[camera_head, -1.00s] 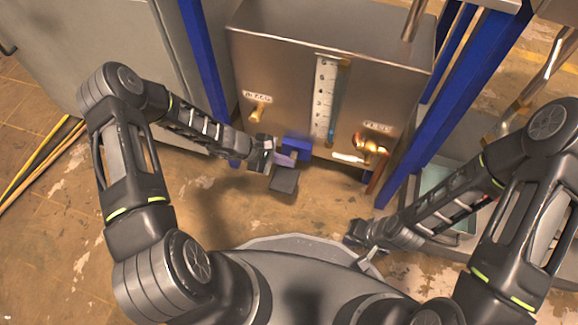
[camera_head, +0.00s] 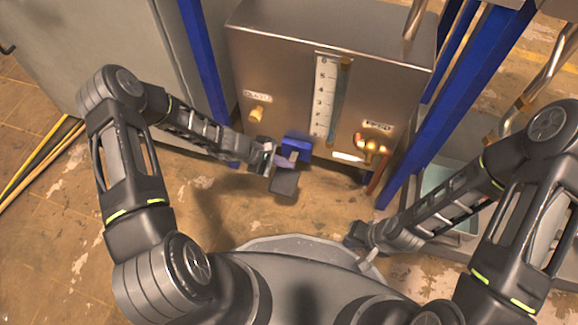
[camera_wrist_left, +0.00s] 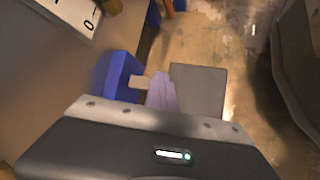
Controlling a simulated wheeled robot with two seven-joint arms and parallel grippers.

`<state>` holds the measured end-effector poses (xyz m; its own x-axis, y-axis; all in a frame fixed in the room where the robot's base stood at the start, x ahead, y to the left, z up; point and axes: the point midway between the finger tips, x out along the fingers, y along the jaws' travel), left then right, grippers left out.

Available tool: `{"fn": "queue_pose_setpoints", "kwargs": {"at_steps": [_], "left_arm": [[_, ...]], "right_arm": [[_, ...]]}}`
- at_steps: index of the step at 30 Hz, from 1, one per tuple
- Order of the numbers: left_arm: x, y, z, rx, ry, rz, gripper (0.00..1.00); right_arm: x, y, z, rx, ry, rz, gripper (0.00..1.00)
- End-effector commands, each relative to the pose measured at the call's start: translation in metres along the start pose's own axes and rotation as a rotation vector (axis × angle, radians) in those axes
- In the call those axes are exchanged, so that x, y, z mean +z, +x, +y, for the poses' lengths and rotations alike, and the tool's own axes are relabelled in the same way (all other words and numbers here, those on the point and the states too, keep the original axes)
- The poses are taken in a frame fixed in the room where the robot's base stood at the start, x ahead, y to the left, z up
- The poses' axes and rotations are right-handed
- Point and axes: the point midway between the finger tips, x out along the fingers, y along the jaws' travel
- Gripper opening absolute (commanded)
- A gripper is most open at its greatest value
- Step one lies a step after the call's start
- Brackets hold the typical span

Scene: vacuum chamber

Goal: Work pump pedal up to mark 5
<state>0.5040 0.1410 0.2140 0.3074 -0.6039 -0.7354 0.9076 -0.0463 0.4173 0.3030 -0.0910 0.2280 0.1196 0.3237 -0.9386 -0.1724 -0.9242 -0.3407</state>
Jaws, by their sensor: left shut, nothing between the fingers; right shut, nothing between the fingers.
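The steel tank (camera_head: 290,60) carries a white scale strip (camera_head: 322,95) with a narrow sight tube (camera_head: 339,100) beside it. The fluid level is too small to read surely. Below the tank is a blue block (camera_head: 297,147), also in the left wrist view (camera_wrist_left: 122,78). The dark pedal pad (camera_head: 285,184) is just in front of it, also in the wrist view (camera_wrist_left: 200,90). My right gripper (camera_head: 355,238) is shut, low and away from the pedal.
A brass knob (camera_head: 257,113) is on the tank's left and brass valve fittings (camera_head: 371,148) are on its right. Blue frame posts (camera_head: 208,75) stand at both sides. A grey cabinet (camera_head: 110,55) is at left. The floor around the pedal is open.

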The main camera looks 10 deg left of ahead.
Motion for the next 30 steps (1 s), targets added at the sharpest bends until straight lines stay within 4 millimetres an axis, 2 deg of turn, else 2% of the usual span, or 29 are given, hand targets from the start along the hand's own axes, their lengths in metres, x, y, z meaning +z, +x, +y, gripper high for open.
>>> {"fn": "queue_pose_setpoints", "kwargs": {"at_steps": [30], "left_arm": [[-0.009,0.010,-0.010,-0.005,-0.004,0.004,0.00]], "right_arm": [[0.001,0.012,0.004,0.000,0.000,0.000,0.00]]}}
